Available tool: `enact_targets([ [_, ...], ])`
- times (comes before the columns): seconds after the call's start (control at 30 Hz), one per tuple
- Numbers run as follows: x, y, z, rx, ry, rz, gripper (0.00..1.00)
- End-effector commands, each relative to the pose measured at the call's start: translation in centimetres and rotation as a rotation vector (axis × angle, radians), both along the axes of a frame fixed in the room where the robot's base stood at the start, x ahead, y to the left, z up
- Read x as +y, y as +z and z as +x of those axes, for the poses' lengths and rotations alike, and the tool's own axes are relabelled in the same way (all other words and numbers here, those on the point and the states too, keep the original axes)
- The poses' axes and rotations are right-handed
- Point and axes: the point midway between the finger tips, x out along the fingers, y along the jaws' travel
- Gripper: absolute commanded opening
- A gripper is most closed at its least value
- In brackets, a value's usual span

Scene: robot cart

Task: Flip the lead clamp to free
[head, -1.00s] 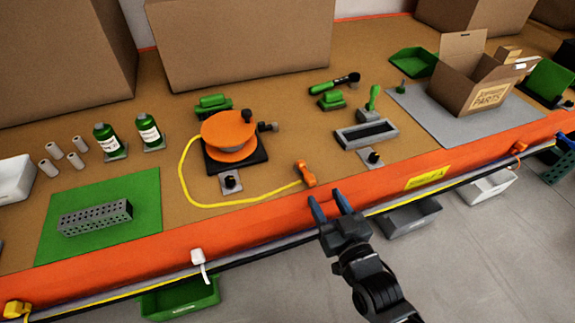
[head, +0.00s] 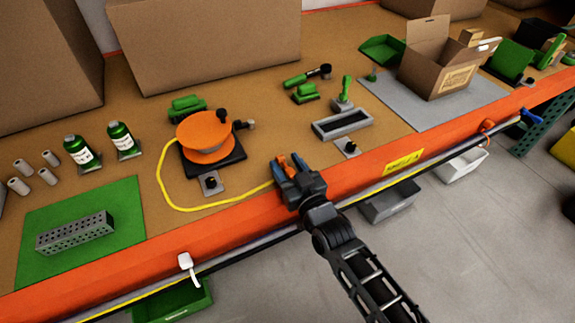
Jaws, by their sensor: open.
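A yellow lead (head: 200,208) runs from an orange reel (head: 203,136) on a dark base across the bench. Its end lies at an orange piece (head: 297,160) near the bench's front edge. My gripper (head: 290,167) is open, with its blue fingers at the orange piece and partly hiding it. I cannot tell whether they touch it. A small grey plate with a black knob (head: 211,183) lies in front of the reel. A similar plate and knob (head: 348,147) lies in front of a dark-slotted tray (head: 342,124). I cannot tell which part is the lead clamp.
An orange bench edge (head: 150,251) runs along the front. Green bottles (head: 119,138) stand left of the reel. A perforated grey block (head: 75,232) lies on a green mat (head: 125,205). An open carton (head: 440,75) stands at right. Large boxes (head: 200,40) line the back.

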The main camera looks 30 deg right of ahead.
Motion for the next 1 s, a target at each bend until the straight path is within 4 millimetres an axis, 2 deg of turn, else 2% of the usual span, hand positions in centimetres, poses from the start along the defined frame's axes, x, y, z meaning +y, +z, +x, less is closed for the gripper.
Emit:
enact_targets([
  [0.1,0.00,0.01,-0.02,0.000,0.000,0.000,0.50],
  [0.63,-0.01,0.03,-0.04,-0.001,0.000,0.000,0.00],
  [1.0,-0.02,0.04,-0.01,0.000,0.000,0.000,0.00],
])
